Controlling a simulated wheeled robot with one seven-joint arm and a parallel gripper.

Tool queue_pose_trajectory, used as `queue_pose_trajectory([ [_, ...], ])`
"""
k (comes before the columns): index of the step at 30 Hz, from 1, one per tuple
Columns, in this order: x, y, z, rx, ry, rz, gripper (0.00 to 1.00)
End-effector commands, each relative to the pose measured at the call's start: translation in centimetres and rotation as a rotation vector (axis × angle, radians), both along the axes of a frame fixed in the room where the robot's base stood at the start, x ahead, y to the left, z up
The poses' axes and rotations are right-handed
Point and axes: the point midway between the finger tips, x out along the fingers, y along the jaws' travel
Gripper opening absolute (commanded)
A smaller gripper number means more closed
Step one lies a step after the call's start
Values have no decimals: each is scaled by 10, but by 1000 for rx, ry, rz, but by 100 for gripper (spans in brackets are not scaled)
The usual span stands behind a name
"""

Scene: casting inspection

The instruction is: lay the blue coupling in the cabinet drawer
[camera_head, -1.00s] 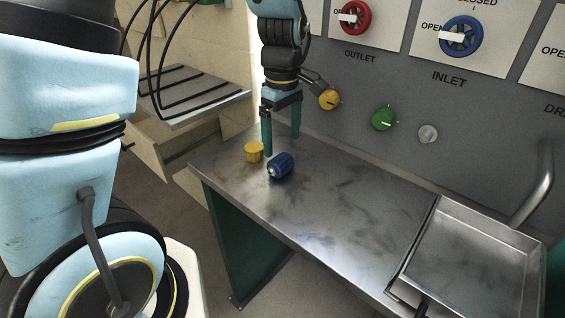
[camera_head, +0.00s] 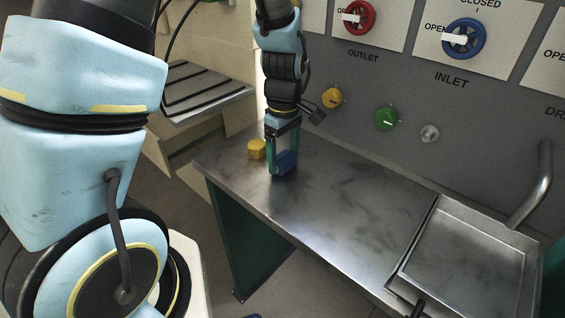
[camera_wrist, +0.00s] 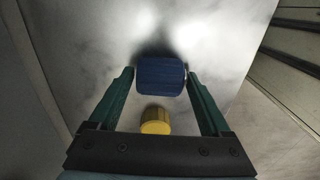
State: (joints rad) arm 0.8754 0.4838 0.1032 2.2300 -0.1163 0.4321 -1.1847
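The blue coupling (camera_head: 287,160) lies on its side on the steel bench, near its left end. My gripper (camera_head: 282,168) points down over it with its green fingers on either side of the coupling. In the wrist view the coupling (camera_wrist: 161,76) sits between the fingertips (camera_wrist: 158,77), with a small gap at the left finger; contact at the right finger cannot be told. The gripper is open. The cabinet drawer (camera_head: 180,154) appears pulled out below the cabinet's ribbed top, left of the bench; its inside is mostly hidden.
A yellow part (camera_head: 257,149) stands just left of the coupling, and in the wrist view (camera_wrist: 155,121) it is close to the fingers. The bench (camera_head: 330,200) is clear to the right, up to a metal tray (camera_head: 470,250). A valve panel (camera_head: 400,80) rises behind.

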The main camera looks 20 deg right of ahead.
Motion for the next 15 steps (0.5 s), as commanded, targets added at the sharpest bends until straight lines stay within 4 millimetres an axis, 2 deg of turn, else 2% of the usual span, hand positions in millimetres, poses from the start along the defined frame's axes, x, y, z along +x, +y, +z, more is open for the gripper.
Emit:
queue_pose_trajectory([
  [2, 0, 0, 0, 0, 0, 0, 72],
  [15, 0, 0, 0, 0, 0, 0, 22],
])
